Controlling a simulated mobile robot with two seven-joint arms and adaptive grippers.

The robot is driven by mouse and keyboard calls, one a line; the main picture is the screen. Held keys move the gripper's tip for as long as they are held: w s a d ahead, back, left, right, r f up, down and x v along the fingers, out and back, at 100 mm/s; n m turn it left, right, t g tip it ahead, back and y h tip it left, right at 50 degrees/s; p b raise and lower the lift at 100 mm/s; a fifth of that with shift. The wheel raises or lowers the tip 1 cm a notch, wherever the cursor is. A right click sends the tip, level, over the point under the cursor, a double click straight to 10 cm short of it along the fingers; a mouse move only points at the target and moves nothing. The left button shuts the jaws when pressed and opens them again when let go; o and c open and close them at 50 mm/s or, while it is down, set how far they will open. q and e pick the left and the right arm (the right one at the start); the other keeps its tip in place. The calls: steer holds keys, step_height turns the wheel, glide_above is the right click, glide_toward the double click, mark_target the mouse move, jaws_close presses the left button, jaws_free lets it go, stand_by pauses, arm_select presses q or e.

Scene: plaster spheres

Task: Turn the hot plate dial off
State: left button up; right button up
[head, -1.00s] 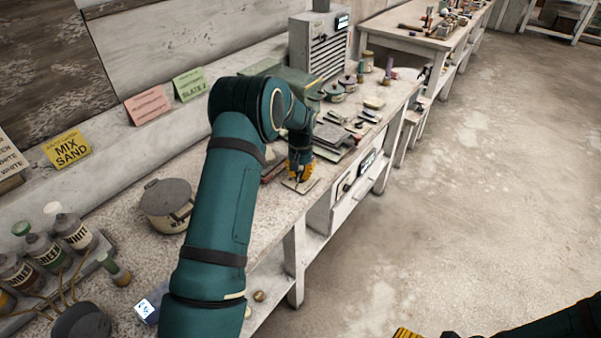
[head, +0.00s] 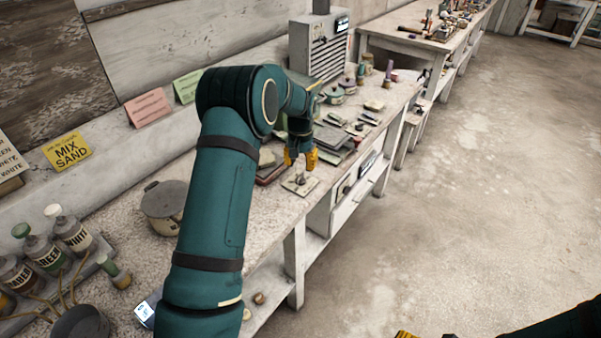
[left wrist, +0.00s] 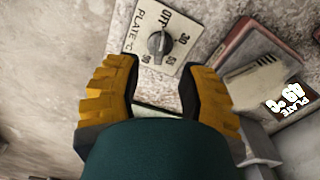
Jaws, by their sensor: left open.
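The hot plate dial is a dark knob (left wrist: 160,43) on a pale panel (left wrist: 138,32) marked PLATE °C, with OFF and numbers around the knob. Which mark the knob points to is hard to tell. In the head view, the panel (head: 291,187) lies near the bench's front edge, with the knob (head: 299,179) on it. My left gripper (head: 301,160) is open and empty above the knob, apart from it. Its two yellow fingers (left wrist: 160,90) show in the left wrist view. My right gripper (head: 404,334) barely shows at the bottom edge; its jaws are cut off.
A display block (left wrist: 290,99) reading PLATE and a temperature stands beside the panel. A lidded pot (head: 165,205) and labelled bottles (head: 45,252) are at left on the bench. A grey vented cabinet (head: 320,48) stands behind. The floor at right is clear.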

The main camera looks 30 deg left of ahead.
mark_target(301, 176)
arm_select(q)
step_height(301, 176, up, 6)
steer(key=shift+r, duration=0.25)
stand_by(0.5)
